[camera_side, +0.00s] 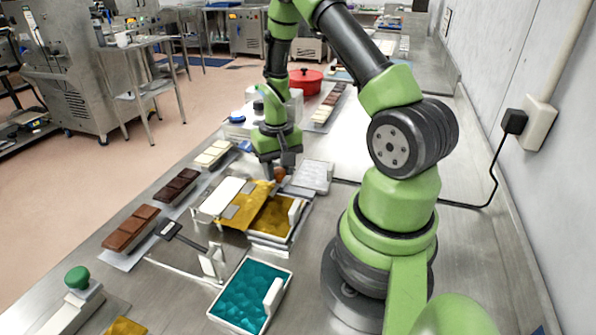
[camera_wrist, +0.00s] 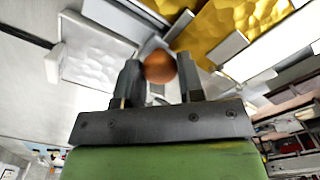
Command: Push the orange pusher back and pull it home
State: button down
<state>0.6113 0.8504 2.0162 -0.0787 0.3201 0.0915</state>
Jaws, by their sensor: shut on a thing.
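The orange pusher shows as a round orange-brown knob (camera_side: 279,174) in the side view, at the far end of the gold moulds. My gripper (camera_wrist: 159,76) is shut on this knob, which also shows between the two dark fingers in the wrist view (camera_wrist: 160,65). The rest of the pusher is mostly hidden by the fingers and the wrist. A gold sheet (camera_side: 243,208) and a gold-filled tray (camera_side: 271,218) lie just in front of my gripper in the side view. They show at the top right of the wrist view.
A white mould (camera_side: 313,176) lies right of my gripper. A teal tray (camera_side: 247,296) with a white upright handle stands nearer the camera. Chocolate bars (camera_side: 131,228) line the left table edge. A green-knobbed pusher (camera_side: 77,279) stands front left. A red pot (camera_side: 305,80) is behind.

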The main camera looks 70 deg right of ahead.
jog(key=shift+w, duration=1.7)
jog(key=c, duration=0.7)
grip_release()
jog(key=shift+c, duration=0.2)
notch_tip(320, 180, up, 10)
